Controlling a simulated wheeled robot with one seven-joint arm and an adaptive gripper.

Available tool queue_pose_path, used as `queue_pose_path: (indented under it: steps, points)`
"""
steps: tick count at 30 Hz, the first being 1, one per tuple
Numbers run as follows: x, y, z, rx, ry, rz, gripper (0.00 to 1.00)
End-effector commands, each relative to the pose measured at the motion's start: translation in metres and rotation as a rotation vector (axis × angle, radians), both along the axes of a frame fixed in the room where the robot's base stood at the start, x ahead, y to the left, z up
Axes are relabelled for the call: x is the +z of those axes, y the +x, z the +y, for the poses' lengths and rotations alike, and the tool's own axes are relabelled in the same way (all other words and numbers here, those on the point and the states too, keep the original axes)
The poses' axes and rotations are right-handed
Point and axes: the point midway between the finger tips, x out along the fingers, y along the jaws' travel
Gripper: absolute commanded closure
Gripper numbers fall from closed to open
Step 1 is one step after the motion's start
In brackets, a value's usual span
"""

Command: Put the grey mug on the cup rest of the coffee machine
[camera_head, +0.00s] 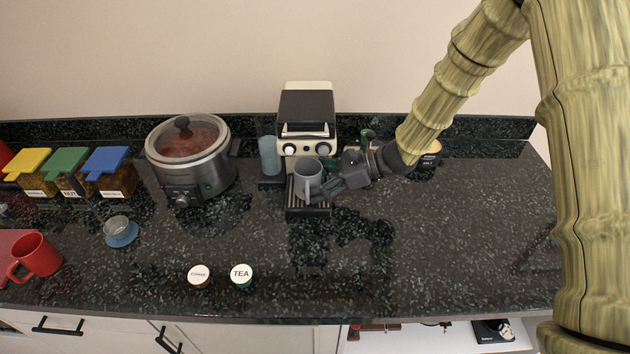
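The grey mug (307,182) is upright over the slatted cup rest (306,211) at the front of the coffee machine (306,118). Its handle points toward the front. I cannot tell whether its base touches the slats. My gripper (326,188) comes in from the right, with its fingers at the mug's right side. The view is too small to tell whether the fingers are closed on the mug's wall or only beside it.
A slow cooker (190,165) with a glass lid stands left of the machine. A blue-grey cylinder (270,156) is close by the machine's left side. A red mug (36,256), a small cup on a blue saucer (121,238) and two lidded jars (241,272) stand nearer the front. The right counter is mostly clear.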

Motion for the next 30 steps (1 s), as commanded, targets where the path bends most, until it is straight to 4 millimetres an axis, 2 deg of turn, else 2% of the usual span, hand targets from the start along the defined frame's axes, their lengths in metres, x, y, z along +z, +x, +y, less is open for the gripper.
queue_pose_path:
  steps: [14,20,30]
  points:
    - [0.002,0.0,-0.003,-0.001,0.0,0.0,0.18]
    - [0.01,0.001,-0.025,-0.004,0.001,-0.002,0.18]
    - [0.033,0.0,-0.077,-0.003,0.001,-0.001,0.18]
